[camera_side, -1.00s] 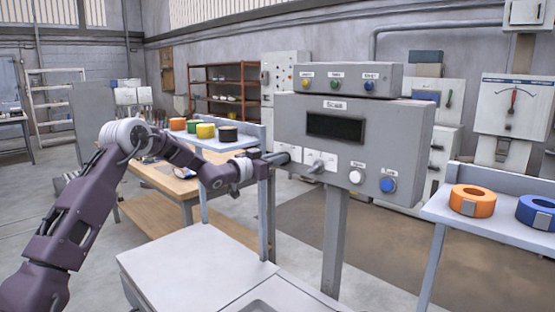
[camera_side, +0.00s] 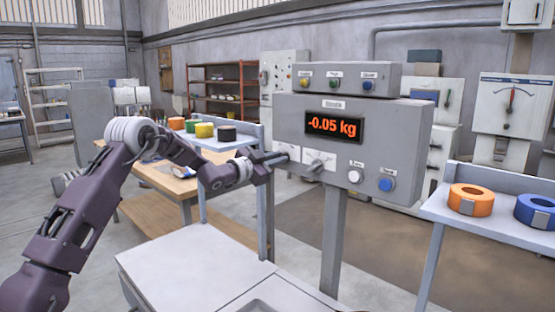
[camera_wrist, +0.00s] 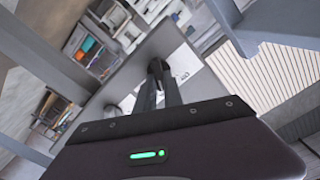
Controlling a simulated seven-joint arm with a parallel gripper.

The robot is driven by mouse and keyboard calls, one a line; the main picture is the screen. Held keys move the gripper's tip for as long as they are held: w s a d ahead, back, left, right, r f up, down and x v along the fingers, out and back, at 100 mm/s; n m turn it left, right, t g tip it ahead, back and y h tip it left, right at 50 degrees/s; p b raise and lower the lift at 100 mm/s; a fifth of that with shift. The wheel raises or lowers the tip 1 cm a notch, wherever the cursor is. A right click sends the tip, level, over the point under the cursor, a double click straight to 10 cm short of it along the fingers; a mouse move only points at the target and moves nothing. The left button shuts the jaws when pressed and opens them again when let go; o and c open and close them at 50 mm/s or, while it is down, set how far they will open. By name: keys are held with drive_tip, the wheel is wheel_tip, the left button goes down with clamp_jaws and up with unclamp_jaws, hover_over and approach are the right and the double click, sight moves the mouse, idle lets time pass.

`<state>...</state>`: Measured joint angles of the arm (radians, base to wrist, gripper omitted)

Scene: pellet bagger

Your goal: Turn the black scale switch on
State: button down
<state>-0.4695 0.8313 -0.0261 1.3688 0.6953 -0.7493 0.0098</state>
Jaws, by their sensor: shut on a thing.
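The grey scale box (camera_side: 390,140) stands on a post in the side view, and its display (camera_side: 334,127) is lit with orange "-0.05 kg". My gripper (camera_side: 284,158) reaches the lower left of its front face from the left. In the wrist view my gripper's two fingers (camera_wrist: 159,84) are closed together on the small black switch (camera_wrist: 156,66) at the panel. The switch is mostly hidden by the fingers in the side view, so its exact angle cannot be told.
A second knob (camera_side: 314,167) sits just right of my gripper. A white button (camera_side: 354,176) and a blue button (camera_side: 386,184) are further right. A smaller box (camera_side: 347,78) with several buttons sits on top. A shelf (camera_side: 470,222) holds orange and blue rolls at right.

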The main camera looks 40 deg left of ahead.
drive_tip(key=c, duration=1.5)
unclamp_jaws()
drive_tip(key=shift+o, duration=0.2)
drive_tip(key=s, duration=0.7)
drive_tip(key=shift+s, duration=0.1)
drive_tip(key=s+d+r+n+g+y, duration=0.25)
drive_tip(key=s+d, duration=0.25)
drive_tip(key=s, duration=0.3)
drive_tip(key=s+d+r+n+g+y, duration=0.1)
drive_tip(key=s+d+r+n+g, duration=0.15)
drive_tip(key=s+d+r, duration=0.4)
drive_tip(key=s+d+f+g+h, duration=0.1)
drive_tip(key=s+d+f+g, duration=0.2)
drive_tip(key=s, duration=1.2)
drive_tip(key=s+d+f+n+g+h, duration=0.1)
drive_tip(key=s+d+f+g, duration=0.3)
drive_tip(key=s, duration=1.1)
drive_tip(key=d+f+h, duration=0.1)
drive_tip(key=d+f, duration=0.2)
drive_tip(key=f, duration=0.1)
drive_tip(key=shift+s+d+f, duration=0.15)
drive_tip(key=shift+s+f, duration=0.05)
drive_tip(key=shift+s, duration=0.05)
